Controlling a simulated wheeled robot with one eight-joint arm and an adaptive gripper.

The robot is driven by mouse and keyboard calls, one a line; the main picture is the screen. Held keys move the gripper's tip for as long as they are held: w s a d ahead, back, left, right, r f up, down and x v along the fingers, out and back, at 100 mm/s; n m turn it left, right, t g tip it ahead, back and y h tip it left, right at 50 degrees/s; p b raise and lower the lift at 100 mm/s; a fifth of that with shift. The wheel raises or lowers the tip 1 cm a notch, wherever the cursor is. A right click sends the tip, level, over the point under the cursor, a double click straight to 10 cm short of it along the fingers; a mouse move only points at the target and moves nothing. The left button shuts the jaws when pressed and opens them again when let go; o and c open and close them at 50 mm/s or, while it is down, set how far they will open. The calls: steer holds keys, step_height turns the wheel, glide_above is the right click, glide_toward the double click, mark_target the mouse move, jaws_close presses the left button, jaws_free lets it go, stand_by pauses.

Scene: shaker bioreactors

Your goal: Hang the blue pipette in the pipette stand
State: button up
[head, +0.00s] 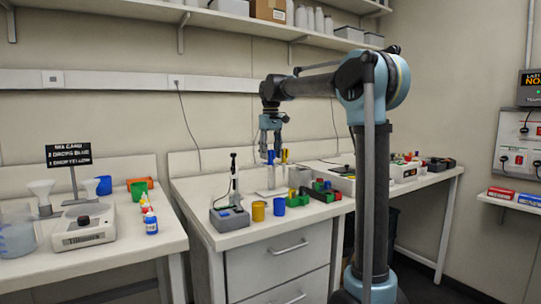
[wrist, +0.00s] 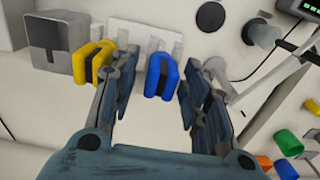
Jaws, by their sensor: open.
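The blue pipette (wrist: 160,76) shows end-on in the wrist view, between the two spread fingers of my gripper (wrist: 163,70), with gaps on both sides. In the head view the blue pipette (head: 271,157) is upright just below my gripper (head: 271,147), at the pale pipette stand (head: 272,178). The yellow pipette (head: 284,155) is right beside it; in the wrist view the yellow pipette (wrist: 80,64) is left of my left finger. The stand's pale prongs (wrist: 150,42) lie behind the blue pipette. I cannot tell whether it rests in a slot. My gripper is open.
A grey box (wrist: 58,42) stands beside the yellow pipette. Coloured blocks (head: 322,190) lie to the right. Some bare bench top lies left of the stand.

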steer(key=shift+r, duration=3.5)
steer(key=s+d+f+m+t, duration=0.1)
steer(key=s+d+f+m, duration=0.2)
steer(key=s+d+f, duration=1.4)
steer(key=s+d+f+m, duration=0.1)
steer(key=s+d+f, duration=0.2)
steer(key=s+f, duration=0.6)
steer(key=s+d+f+m+t, duration=0.1)
steer(key=s+d+f, duration=0.3)
steer(key=s+f, duration=0.6)
step_height(320, 180, down, 4)
steer(key=shift+s+r+m, duration=0.15)
steer(key=shift+s+m, duration=0.05)
steer(key=shift+m, duration=0.6)
